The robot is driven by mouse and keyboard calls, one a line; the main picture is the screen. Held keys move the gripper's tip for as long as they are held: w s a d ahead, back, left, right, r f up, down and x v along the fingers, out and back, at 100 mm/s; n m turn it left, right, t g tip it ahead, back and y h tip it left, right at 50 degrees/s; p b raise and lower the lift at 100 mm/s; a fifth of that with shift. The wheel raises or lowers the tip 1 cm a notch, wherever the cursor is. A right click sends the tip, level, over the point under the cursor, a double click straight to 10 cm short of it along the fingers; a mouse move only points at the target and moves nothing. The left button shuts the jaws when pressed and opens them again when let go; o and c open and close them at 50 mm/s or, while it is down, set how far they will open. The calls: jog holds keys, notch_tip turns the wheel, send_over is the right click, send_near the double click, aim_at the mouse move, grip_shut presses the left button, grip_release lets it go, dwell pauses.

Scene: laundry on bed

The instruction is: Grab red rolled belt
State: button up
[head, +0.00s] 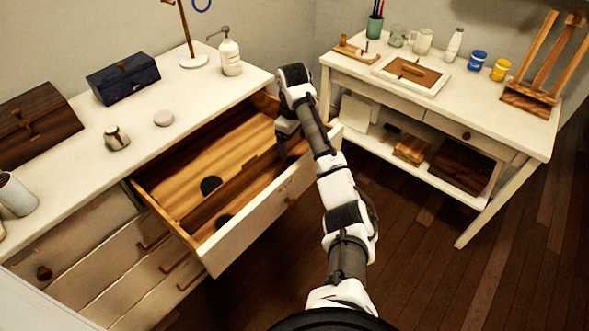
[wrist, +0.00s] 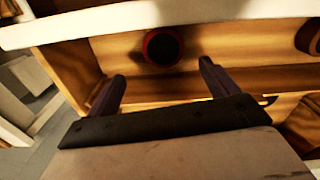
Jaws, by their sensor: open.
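The red rolled belt (wrist: 161,47) shows in the wrist view as a dark round coil with a red rim, inside the open wooden drawer (wrist: 240,82). My gripper (wrist: 161,76) is open, with its two fingers apart on either side below the coil in the picture. They do not visibly touch it, and nothing is between them. In the head view my gripper (head: 286,148) is down at the right end of the drawer (head: 246,222). The red belt cannot be made out there; my arm covers that area.
Two dark round items (head: 210,185) lie farther left in the drawer. A brown coil (wrist: 309,36) is at the wrist view's right edge. The drawer has divider walls and a pale front panel. A white desk (head: 500,130) stands close on the right.

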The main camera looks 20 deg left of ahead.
aim_at(294, 161)
notch_tip(294, 161, down, 3)
jog(key=shift+r+b, duration=0.1)
jog(key=shift+b, duration=0.45)
jog(key=f, duration=0.1)
jog(key=f+p, duration=0.1)
jog(key=f, duration=0.2)
jog(key=shift+s+d, duration=0.1)
jog(key=shift+s, duration=0.25)
jog(key=shift+f, duration=0.55)
jog(key=c, duration=1.2)
